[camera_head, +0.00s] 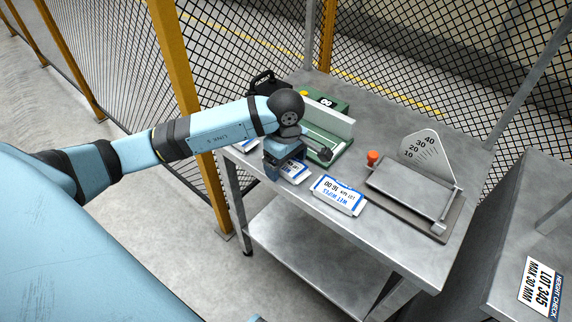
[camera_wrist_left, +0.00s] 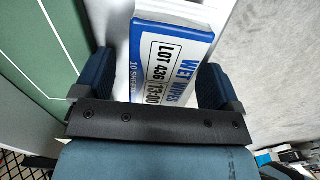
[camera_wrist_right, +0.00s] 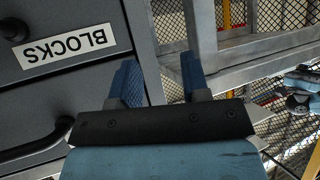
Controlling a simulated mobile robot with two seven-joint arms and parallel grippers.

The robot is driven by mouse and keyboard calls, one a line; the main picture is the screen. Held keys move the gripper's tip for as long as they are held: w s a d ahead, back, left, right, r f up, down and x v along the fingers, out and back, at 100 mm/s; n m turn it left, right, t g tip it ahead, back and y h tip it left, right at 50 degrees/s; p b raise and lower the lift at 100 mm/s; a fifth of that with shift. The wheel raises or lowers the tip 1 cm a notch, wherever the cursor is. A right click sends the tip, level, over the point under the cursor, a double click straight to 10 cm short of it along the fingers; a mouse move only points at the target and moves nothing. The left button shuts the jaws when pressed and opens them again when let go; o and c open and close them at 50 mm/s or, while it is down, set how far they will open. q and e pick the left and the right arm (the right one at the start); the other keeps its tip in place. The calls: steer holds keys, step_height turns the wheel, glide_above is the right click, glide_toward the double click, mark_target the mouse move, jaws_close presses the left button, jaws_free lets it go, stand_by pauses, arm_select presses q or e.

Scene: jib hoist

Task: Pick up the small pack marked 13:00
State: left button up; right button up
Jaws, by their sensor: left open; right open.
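The small white and blue wet wipes pack marked 13:00 (camera_wrist_left: 172,58) lies on the metal table, with LOT 436 also printed on it. In the head view the pack (camera_head: 296,171) is partly covered by my left gripper (camera_head: 284,166). My left gripper is open, pointing down over the pack. In the left wrist view its two fingers stand on either side of the pack's near end; I cannot tell if either touches it. My right gripper (camera_wrist_right: 158,78) is open and empty, away from the table beside a grey drawer front.
A pack marked 16:00 (camera_head: 338,194) lies to the right, and another pack (camera_head: 246,146) is partly hidden at left. A green-based device (camera_head: 318,140) stands behind. A height gauge (camera_head: 430,158) and orange knob (camera_head: 373,156) are at right. The drawer (camera_wrist_right: 70,75) reads BLOCKS.

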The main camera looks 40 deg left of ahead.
arm_select(q)
steer(key=c, duration=1)
steer(key=shift+r, duration=0.15)
